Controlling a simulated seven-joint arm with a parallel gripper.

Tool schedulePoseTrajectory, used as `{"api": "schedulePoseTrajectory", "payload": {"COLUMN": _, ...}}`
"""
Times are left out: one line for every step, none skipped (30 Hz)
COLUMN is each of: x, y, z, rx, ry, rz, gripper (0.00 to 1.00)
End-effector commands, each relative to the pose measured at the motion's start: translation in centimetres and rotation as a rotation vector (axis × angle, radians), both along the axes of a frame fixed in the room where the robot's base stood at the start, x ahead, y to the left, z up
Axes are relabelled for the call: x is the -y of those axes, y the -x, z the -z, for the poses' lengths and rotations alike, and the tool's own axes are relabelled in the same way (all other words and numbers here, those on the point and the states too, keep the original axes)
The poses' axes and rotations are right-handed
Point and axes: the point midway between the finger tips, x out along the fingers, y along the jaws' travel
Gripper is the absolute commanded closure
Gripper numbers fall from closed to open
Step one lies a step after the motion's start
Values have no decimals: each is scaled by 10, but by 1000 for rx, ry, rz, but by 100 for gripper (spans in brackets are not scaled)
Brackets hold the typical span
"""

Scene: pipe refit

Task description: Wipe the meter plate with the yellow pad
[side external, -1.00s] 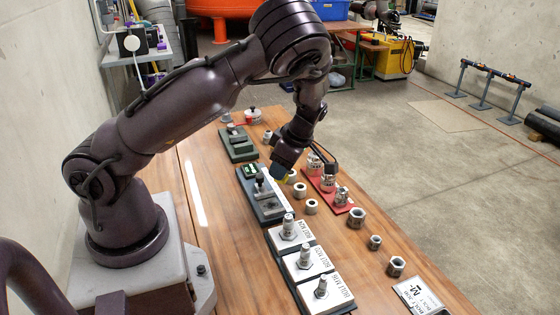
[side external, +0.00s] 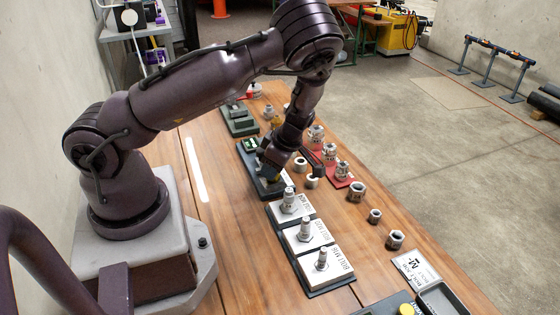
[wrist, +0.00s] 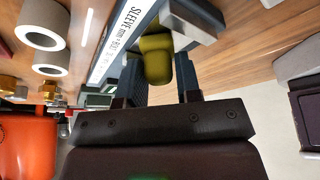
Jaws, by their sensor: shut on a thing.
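My gripper (side external: 270,166) is low over the dark plate with the small green display (side external: 250,144), which looks like the meter plate. The gripper covers part of this plate. In the wrist view, my gripper (wrist: 159,82) is shut on the yellow pad (wrist: 157,65), which sits between the two fingers. I cannot tell whether the pad touches the plate. A white strip marked SLEEVE (wrist: 122,28) lies beside the pad in the wrist view.
White bolt plates (side external: 305,236) with upright bolts stand in front of the gripper. Grey rings (side external: 312,182), nuts (side external: 357,191) and a red holder with fittings (side external: 338,180) lie to its right. A grey tray (side external: 445,298) is at the front right.

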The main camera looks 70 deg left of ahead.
Motion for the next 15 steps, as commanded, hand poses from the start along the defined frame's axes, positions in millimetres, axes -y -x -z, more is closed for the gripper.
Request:
{"api": "schedulePoseTrajectory", "payload": {"x": 1, "y": 6, "z": 0, "rx": -4, "ry": 3, "rz": -2, "gripper": 90}}
{"api": "schedulePoseTrajectory", "payload": {"x": 1, "y": 9, "z": 0, "rx": -5, "ry": 2, "rz": -2, "gripper": 90}}
{"api": "schedulePoseTrajectory", "payload": {"x": 1, "y": 12, "z": 0, "rx": -3, "ry": 2, "rz": -2, "gripper": 90}}
{"api": "schedulePoseTrajectory", "payload": {"x": 1, "y": 15, "z": 0, "rx": -3, "ry": 3, "rz": -2, "gripper": 90}}
{"api": "schedulePoseTrajectory", "payload": {"x": 1, "y": 18, "z": 0, "rx": -3, "ry": 3, "rz": -2, "gripper": 90}}
{"api": "schedulePoseTrajectory", "payload": {"x": 1, "y": 21, "z": 0, "rx": -2, "ry": 2, "rz": -2, "gripper": 90}}
{"api": "schedulePoseTrajectory", "payload": {"x": 1, "y": 24, "z": 0, "rx": -3, "ry": 3, "rz": -3, "gripper": 90}}
{"api": "schedulePoseTrajectory", "payload": {"x": 1, "y": 27, "z": 0, "rx": -4, "ry": 3, "rz": -3, "gripper": 90}}
{"api": "schedulePoseTrajectory", "payload": {"x": 1, "y": 31, "z": 0, "rx": -3, "ry": 3, "rz": -2, "gripper": 90}}
{"api": "schedulePoseTrajectory", "payload": {"x": 1, "y": 33, "z": 0, "rx": -4, "ry": 3, "rz": -2, "gripper": 90}}
{"api": "schedulePoseTrajectory", "payload": {"x": 1, "y": 36, "z": 0, "rx": -4, "ry": 3, "rz": -1, "gripper": 90}}
{"api": "schedulePoseTrajectory", "payload": {"x": 1, "y": 37, "z": 0, "rx": -1, "ry": 3, "rz": 1, "gripper": 90}}
{"api": "schedulePoseTrajectory", "payload": {"x": 1, "y": 32, "z": 0, "rx": 0, "ry": 2, "rz": 3, "gripper": 90}}
{"api": "schedulePoseTrajectory", "payload": {"x": 1, "y": 29, "z": 0, "rx": 0, "ry": 1, "rz": 4, "gripper": 90}}
{"api": "schedulePoseTrajectory", "payload": {"x": 0, "y": 25, "z": 1, "rx": 1, "ry": 1, "rz": 3, "gripper": 90}}
